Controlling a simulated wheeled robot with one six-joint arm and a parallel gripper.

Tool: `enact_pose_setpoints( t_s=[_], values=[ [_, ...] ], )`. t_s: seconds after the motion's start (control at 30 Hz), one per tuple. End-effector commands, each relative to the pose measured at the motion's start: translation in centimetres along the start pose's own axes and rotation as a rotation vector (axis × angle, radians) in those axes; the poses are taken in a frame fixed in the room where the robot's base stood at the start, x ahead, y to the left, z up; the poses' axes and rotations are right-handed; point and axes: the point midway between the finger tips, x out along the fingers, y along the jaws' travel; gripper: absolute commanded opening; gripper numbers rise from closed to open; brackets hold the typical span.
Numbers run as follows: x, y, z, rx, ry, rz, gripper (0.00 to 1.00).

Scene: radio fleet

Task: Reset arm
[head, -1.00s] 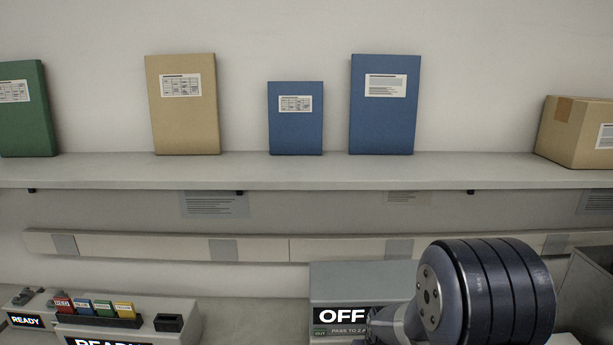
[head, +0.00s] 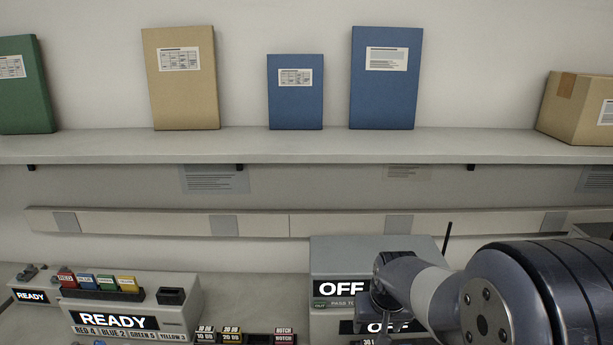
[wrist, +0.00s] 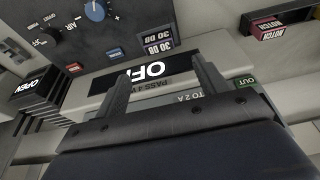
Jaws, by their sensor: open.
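My arm stands at the right of the head view, its links partly covering the right-hand grey radio unit (head: 345,258) with two OFF displays. My gripper (wrist: 160,80) shows in the wrist view, its two fingers apart with nothing held between them. Below the fingers is an OFF display (wrist: 145,75) with a PASS label. Farther off in that view are a blue knob (wrist: 96,10) and small 30 DB blocks (wrist: 156,38). The gripper's fingers cannot be made out in the head view.
A READY unit (head: 115,321) with coloured cards (head: 97,282) stands at the lower left. DB and NOTCH blocks (head: 284,338) lie between the units. A shelf (head: 300,145) above holds binders and a cardboard box (head: 578,107). An OPEN display (wrist: 30,85) is at the wrist view's left.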

Motion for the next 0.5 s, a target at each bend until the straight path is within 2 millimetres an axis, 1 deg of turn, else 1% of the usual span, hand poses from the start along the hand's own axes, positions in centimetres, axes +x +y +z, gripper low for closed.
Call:
enact_pose_setpoints(
  t_s=[0.03, 0.1, 0.5],
  values=[
    [1.0, 0.0, 0.1, 0.000, -0.006, 0.000, 0.69],
    [2.2, 0.0, 0.1, 0.000, -0.005, 0.000, 0.69],
    [8.4, 0.0, 0.1, 0.000, -0.005, 0.000, 0.69]
  ],
)
